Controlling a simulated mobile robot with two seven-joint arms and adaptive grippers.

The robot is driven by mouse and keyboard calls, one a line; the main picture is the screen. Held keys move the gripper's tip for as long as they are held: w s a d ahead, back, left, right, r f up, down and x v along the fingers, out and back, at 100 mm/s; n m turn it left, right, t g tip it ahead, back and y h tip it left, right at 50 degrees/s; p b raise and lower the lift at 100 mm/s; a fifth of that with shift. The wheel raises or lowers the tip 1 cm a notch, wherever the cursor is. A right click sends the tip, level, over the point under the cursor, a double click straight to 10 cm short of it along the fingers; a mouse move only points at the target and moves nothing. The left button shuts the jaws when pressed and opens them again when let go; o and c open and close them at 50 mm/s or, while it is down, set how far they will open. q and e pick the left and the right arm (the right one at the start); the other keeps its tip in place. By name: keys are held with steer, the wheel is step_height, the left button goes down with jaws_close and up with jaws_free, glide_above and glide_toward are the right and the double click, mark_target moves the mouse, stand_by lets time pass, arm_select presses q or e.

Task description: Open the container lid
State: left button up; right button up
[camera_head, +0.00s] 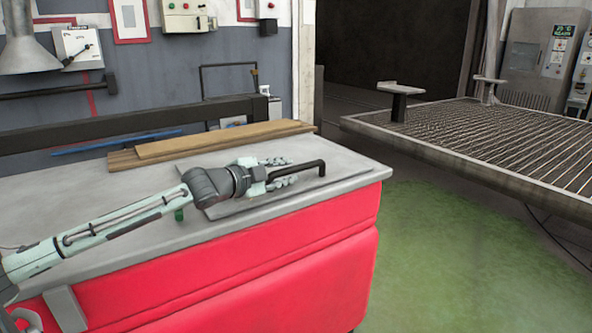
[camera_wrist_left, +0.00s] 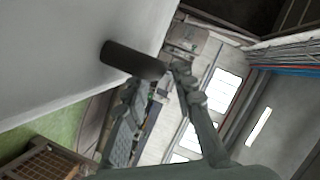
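The container (camera_head: 290,275) is a long red box with a grey top. A flat grey lid panel (camera_head: 245,206) lies level on that top. A black bar handle (camera_head: 308,167) rises from the panel and bends down at its right end. My left gripper (camera_head: 283,172) is low over the panel, its fingers spread on either side of the handle's left part; contact cannot be told. My right gripper is not in view.
Wooden planks (camera_head: 215,142) lie along the back of the top, near a dark beam (camera_head: 130,124). A metal grate table (camera_head: 500,140) stands at right, with green floor (camera_head: 440,235) free between.

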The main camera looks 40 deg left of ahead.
arm_select(q)
steer(key=shift+x, duration=2.25)
jaws_close()
